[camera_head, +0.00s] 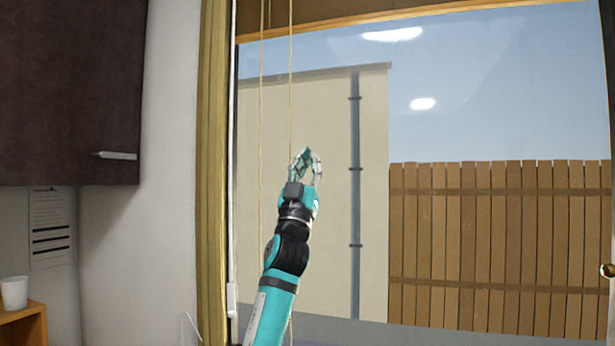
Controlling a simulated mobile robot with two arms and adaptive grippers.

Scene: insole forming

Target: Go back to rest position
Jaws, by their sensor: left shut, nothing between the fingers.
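My left gripper (306,160) is raised in front of the window, near the middle of the view. Its teal and black arm comes up from the bottom edge. The fingers point upward, are shut and hold nothing. The fingertips appear close to a hanging cord (290,90) in the picture; I cannot tell whether they touch it. My right gripper is not in view.
A window with a wooden frame (212,180) fills the right side; a wooden fence (500,250) and a pale building stand outside. A dark cupboard (70,90) hangs at the left. A white cup (14,292) stands on a wooden shelf (25,325) at the lower left.

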